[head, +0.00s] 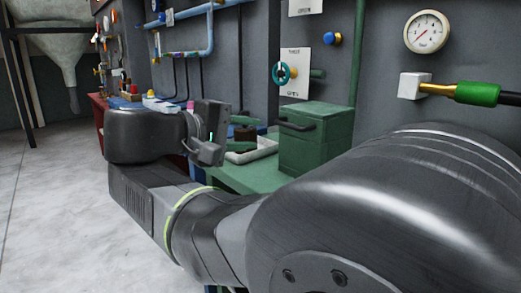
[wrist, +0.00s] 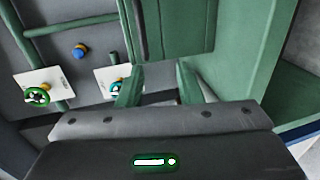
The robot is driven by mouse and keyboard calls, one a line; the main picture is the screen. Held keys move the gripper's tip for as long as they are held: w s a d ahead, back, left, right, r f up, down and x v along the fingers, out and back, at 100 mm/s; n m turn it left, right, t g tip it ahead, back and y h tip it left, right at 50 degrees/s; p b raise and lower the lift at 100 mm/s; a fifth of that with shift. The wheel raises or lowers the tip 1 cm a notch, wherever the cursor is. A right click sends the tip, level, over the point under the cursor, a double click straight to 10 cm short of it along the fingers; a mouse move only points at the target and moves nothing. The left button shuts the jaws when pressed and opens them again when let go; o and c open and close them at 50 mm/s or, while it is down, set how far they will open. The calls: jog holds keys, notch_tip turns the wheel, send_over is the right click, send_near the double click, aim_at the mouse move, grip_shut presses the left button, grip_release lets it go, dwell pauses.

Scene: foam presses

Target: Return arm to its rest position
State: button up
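My arm reaches across the front of the head view from the lower right, folding back to my gripper (head: 243,134) above the green bench. In the wrist view the two green fingers of my gripper (wrist: 158,80) stand apart with nothing between them. The fingers are small and partly hidden by the wrist in the head view.
A green box with a dark handle (head: 316,138) stands right of my gripper. Valves, pipes and a gauge (head: 427,32) line the grey wall. Floor at left is clear.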

jog(key=shift+b+x, duration=0.65)
jog(key=shift+x, duration=1.95)
